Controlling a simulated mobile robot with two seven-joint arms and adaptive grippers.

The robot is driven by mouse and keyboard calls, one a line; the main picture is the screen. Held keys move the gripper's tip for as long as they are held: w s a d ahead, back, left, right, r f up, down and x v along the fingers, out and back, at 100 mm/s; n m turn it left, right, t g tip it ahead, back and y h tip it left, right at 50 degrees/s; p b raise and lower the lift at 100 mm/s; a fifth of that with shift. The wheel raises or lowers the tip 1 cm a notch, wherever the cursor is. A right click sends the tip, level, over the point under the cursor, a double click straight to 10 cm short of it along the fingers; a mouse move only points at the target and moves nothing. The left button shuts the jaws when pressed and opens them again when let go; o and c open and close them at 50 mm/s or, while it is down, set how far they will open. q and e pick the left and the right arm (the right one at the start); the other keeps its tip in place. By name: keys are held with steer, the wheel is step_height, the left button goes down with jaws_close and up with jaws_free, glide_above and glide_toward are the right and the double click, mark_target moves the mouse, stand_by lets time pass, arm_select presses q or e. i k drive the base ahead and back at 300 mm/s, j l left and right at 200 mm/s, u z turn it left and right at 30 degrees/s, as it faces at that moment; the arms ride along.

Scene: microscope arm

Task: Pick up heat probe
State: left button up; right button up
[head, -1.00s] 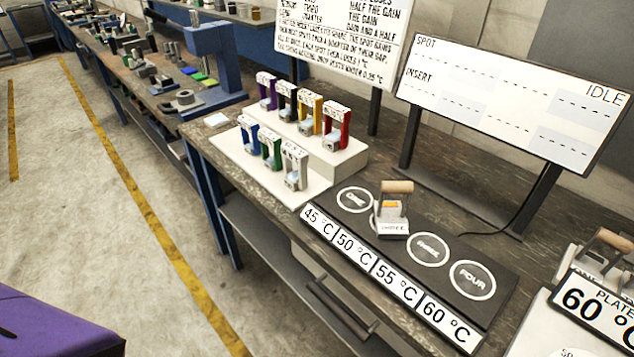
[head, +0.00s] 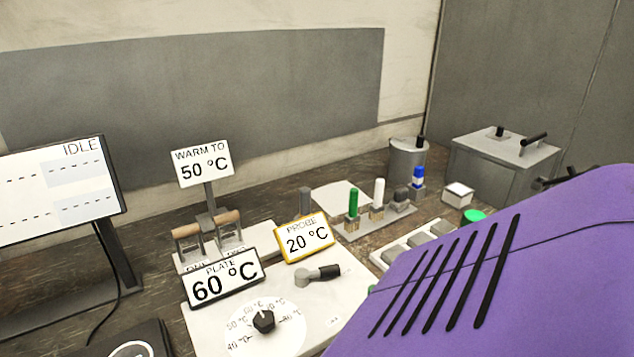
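A short metal piece with a black handle (head: 318,275) lies on the white plate unit (head: 345,296) in the middle of the head view. It sits just below a yellow-framed sign (head: 304,238) reading "PROBE 20 °C". This looks like the heat probe, though no label is on the piece itself. A grey upright post (head: 305,202) stands partly hidden behind the sign. Neither of my grippers is in view.
A black dial (head: 263,321) and a "PLATE 60 °C" sign (head: 226,279) are left of the piece. Two wooden-handled blocks (head: 187,239) stand behind. A rack with coloured tubes (head: 353,204) is at back right. The lower right is covered by a large purple shape.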

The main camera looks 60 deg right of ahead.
mark_target(304, 192)
steer(key=z, duration=1.75)
steer(key=i+l+u, duration=0.15)
steer(key=l, duration=0.3)
steer(key=i+l+u, duration=0.2)
steer(key=l, duration=0.25)
steer(key=l+u, duration=0.15)
steer(key=l, duration=0.3)
steer(key=l+u, duration=0.15)
steer(key=l, duration=0.35)
steer(key=i, duration=0.05)
